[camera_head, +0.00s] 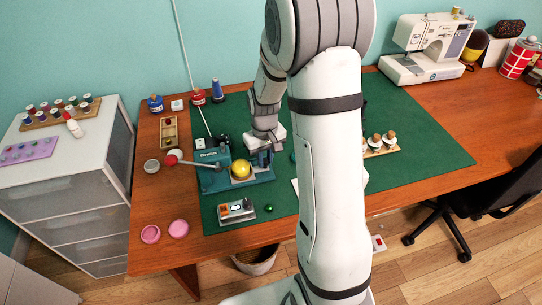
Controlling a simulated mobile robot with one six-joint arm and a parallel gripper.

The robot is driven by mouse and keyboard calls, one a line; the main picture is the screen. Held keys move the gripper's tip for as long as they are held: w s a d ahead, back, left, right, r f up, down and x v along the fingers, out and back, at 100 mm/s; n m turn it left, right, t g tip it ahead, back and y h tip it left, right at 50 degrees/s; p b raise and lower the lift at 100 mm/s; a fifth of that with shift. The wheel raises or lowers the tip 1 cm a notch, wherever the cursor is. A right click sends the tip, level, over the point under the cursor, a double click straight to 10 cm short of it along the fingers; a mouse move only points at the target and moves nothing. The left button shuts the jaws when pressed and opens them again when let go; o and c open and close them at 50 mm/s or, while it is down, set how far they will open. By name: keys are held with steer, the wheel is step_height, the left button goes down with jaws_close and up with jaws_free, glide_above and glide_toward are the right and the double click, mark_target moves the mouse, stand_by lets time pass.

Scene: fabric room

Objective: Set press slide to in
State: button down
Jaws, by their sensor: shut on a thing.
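The teal press (212,183) stands on the green mat at the left of the table, with a yellow round part (240,169) on it. A lever with a red knob (171,160) sticks out to its left. My gripper (263,157) is at the right end of the press, shut on a small part there that looks like the press slide. The fingers and my wrist hide most of that part, so how far in or out the slide stands cannot be told.
A small device with a display (236,211) and a dark green ball (268,208) lie in front of the press. My arm covers the mat's middle. A sewing machine (428,48) stands at the back right. The green mat (425,140) is clear at right.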

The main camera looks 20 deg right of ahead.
steer(key=c, duration=1.3)
jaws_free()
steer(key=shift+d, duration=0.1)
step_height(320, 180, up, 8)
steer(key=shift+f, duration=0.1)
